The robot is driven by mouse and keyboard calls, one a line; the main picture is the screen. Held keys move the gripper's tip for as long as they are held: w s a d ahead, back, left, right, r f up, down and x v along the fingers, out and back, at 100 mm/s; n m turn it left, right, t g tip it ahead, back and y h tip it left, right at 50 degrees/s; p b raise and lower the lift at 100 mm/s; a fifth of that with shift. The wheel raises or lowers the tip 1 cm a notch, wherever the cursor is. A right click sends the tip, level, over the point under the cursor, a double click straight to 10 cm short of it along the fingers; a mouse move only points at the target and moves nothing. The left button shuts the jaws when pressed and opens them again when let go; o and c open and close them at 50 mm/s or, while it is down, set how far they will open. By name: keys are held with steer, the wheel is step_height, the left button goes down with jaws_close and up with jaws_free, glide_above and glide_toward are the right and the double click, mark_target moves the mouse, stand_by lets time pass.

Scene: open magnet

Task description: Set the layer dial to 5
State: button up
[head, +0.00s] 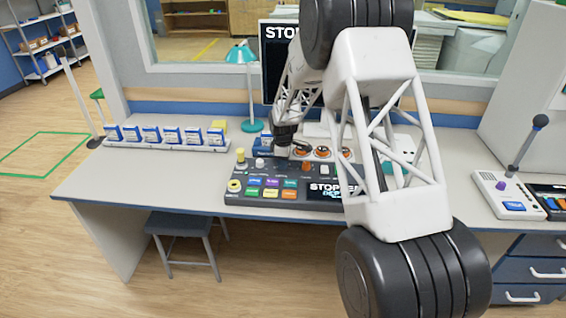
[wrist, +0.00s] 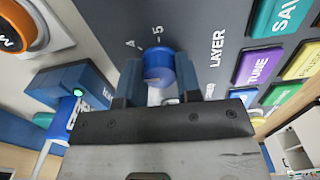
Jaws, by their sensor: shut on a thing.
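The layer dial (wrist: 158,62) is a round blue knob on the dark console (head: 238,198), with the word LAYER printed beside it. I cannot make out which number the dial points to.
Coloured buttons (head: 271,193) fill the console's front left. Orange-ringed knobs (head: 322,152) are close to the right of my gripper. A row of blue-and-white boxes (head: 151,134) stands at the left, and a teal lamp (head: 249,100) behind. The desk's left front is clear.

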steer(key=m, duration=0.5)
steer(key=shift+m, duration=0.3)
steer(key=m, duration=0.4)
steer(key=shift+m, duration=0.3)
steer(key=m, duration=0.9)
steer(key=shift+m, duration=0.3)
steer(key=o, duration=0.9)
steer(key=shift+o, duration=0.2)
